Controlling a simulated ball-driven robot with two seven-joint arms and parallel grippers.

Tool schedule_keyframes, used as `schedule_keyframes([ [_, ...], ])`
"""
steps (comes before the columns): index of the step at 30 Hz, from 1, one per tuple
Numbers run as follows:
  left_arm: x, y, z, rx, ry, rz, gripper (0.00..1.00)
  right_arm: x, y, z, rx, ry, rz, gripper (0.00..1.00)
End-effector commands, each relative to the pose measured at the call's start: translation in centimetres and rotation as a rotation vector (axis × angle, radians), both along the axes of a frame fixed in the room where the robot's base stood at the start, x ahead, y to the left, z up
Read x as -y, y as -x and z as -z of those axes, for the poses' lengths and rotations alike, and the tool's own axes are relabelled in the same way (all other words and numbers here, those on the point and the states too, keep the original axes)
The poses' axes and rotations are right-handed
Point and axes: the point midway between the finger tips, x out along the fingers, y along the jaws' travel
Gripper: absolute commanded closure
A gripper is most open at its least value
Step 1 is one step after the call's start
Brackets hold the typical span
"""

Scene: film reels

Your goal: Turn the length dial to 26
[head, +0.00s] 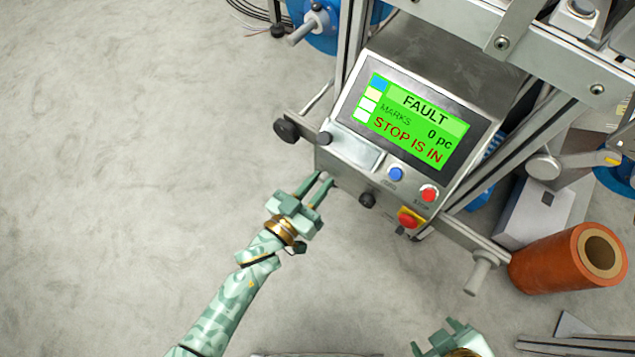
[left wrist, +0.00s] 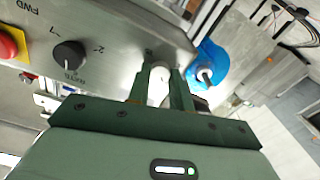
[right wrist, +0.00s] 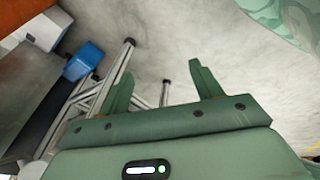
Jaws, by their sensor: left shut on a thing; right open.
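The control panel (head: 340,160) has a lit green screen (head: 417,119) reading FAULT, MARKS 0 pc and STOP IS IN. My left gripper (head: 323,180) is at the panel's lower left front. In the left wrist view, its fingers (left wrist: 160,75) are shut on a pale round knob (left wrist: 158,88) at the panel face. I cannot read any number on it or tell its setting. A black knob (head: 367,200) sits to the right on the panel front; it also shows in the left wrist view (left wrist: 68,55). My right gripper (right wrist: 163,78) is open and empty, low in the head view (head: 440,340).
A blue button (head: 396,174), a red button (head: 428,193) and a red stop button on yellow (head: 410,217) are near the left gripper. A copper-coloured roll (head: 550,262) lies at right. A metal frame stands behind the panel. The floor at left is clear.

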Motion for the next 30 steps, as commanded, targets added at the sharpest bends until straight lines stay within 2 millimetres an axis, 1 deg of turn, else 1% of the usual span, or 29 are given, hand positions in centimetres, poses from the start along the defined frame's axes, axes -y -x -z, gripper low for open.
schedule_keyframes([
  [3, -0.1, 0.0, -0.3, -0.05, 0.065, 0.001, 1.0, 1.6, 1.2, 0.6, -0.055, 0.063, -0.02, 0.35],
  [9, -0.2, -0.1, -0.3, -0.159, 0.213, 0.0, 1.0, 3.3, 3.1, 1.2, -0.132, 0.133, -0.041, 0.35],
  [15, -0.2, 0.0, -0.1, -0.273, 0.369, 0.0, 1.0, 4.8, 4.6, 1.5, -0.194, 0.187, -0.056, 0.35],
  [22, -0.2, 0.0, 0.1, -0.402, 0.546, -0.001, 1.0, 6.0, 5.7, 1.7, -0.242, 0.23, -0.067, 0.35],
  [30, -0.2, 0.1, 0.2, -0.551, 0.748, -0.002, 1.0, 6.8, 6.4, 1.7, -0.273, 0.256, -0.074, 0.35],
])
